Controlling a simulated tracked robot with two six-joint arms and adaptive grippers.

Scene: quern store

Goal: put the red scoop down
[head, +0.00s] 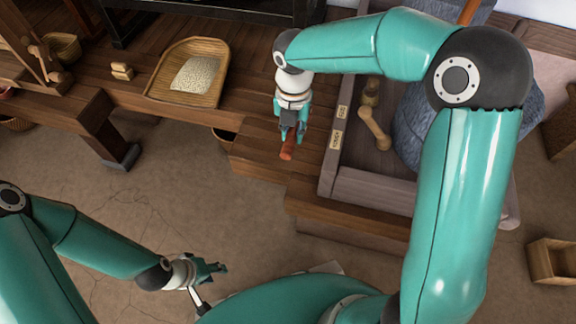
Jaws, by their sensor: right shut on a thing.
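The red scoop (287,151) shows as a small red-brown piece below the fingers of my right gripper (291,133). The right gripper points down and is shut on the scoop, and the fingers hide part of it. The scoop is over the wooden bench (255,160), left of the grey-edged tray. I cannot tell whether it touches the wood. My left gripper (215,270) is low over the floor, apart from the bench. Its fingers are too small to tell whether they are open.
A woven tray of pale grain (220,97) lies on the bench at the left, with small wooden blocks (122,71) beside it. The grey-edged tray (326,168) holds a wooden pestle-like piece (374,126) and a large grey stone (408,130). A wooden box (552,262) stands at right.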

